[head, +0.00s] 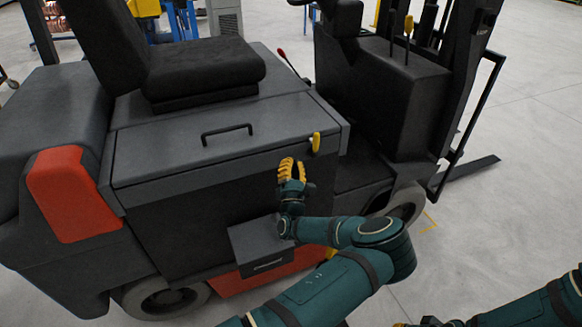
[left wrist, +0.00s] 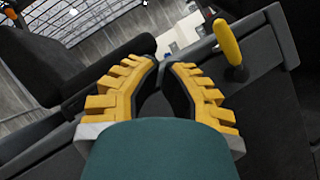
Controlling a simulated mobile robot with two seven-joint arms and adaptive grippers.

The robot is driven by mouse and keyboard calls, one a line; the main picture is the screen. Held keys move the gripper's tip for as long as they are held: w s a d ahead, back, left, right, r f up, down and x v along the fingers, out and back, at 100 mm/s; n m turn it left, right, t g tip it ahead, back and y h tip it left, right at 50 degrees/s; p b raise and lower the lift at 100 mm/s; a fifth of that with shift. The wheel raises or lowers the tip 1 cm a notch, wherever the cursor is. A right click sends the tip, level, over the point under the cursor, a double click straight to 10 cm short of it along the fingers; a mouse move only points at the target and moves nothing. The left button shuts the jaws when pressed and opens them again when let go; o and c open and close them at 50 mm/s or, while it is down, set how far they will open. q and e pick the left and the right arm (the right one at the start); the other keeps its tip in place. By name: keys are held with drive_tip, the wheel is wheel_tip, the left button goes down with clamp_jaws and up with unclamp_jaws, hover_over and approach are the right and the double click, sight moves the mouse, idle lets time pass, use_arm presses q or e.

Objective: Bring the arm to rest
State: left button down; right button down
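My left arm reaches in from the bottom of the head view, bent at the elbow. Its left gripper (head: 291,168) points up in front of the forklift's (head: 210,170) dark side panel, near a yellow handle (head: 316,141). In the left wrist view, the two yellow ribbed fingers (left wrist: 165,72) stand apart with a narrow gap and nothing held between them. The handle also shows there, to the right of the fingers (left wrist: 230,42). My right arm shows at the bottom right corner. Its right gripper (head: 428,322) is mostly cut off by the lower edge, so its fingers cannot be read.
A dark box-shaped step (head: 262,246) juts out from the forklift's side, close to my left wrist. The seat (head: 205,70) is above the panel, with a black grab handle (head: 227,133) below it. Pale open floor (head: 520,205) lies to the right.

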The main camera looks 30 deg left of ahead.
use_arm(q)
drive_tip(key=shift+s+d, duration=0.25)
drive_tip(key=shift+s, duration=0.25)
